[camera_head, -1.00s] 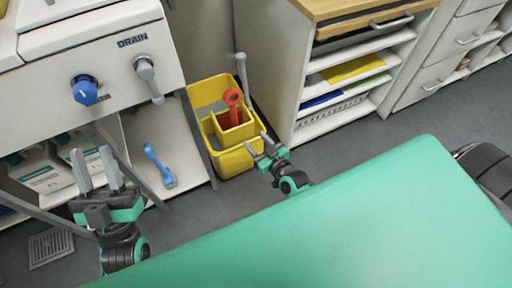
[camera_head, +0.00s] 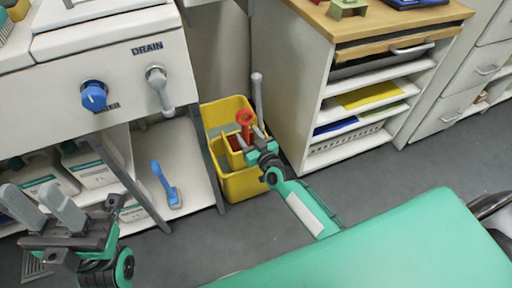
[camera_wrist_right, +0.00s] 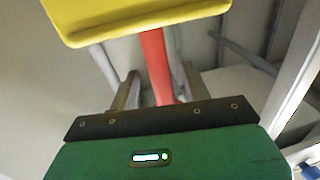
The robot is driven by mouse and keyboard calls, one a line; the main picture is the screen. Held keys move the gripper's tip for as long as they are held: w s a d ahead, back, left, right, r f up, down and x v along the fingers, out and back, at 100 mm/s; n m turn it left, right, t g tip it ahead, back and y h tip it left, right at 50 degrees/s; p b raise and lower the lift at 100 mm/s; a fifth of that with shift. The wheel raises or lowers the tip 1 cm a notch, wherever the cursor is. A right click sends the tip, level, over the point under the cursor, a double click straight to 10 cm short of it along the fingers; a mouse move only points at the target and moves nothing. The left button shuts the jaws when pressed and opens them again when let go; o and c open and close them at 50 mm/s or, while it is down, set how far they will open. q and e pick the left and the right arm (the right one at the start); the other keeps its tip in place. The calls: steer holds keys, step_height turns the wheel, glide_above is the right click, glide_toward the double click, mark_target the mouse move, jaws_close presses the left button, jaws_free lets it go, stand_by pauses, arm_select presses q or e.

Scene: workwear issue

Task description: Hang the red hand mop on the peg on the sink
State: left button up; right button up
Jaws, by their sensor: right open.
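The red hand mop (camera_head: 245,119) stands in the yellow bucket (camera_head: 241,187), its round red end up; its lower part is hidden. My right gripper (camera_head: 258,142) is at the bucket, close to the red handle. In the right wrist view the red handle (camera_wrist_right: 156,62) runs between the two fingers of the open right gripper (camera_wrist_right: 158,88), with space on both sides. My left gripper (camera_head: 48,207) is open and empty at the lower left, before the sink (camera_head: 120,65). The sink front carries a blue knob (camera_head: 94,96) and a grey lever (camera_head: 158,90); I cannot clearly make out a peg.
A grey post (camera_head: 257,98) rises beside the bucket. A cabinet with a wooden top (camera_head: 330,22) and open shelves stands right of the bucket.

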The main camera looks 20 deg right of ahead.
steer(key=shift+w+a, duration=0.2)
steer(key=shift+w, duration=0.75)
jaws_close()
steer(key=shift+w, duration=0.15)
steer(key=shift+w+r, duration=0.2)
steer(key=shift+w, duration=0.5)
jaws_free()
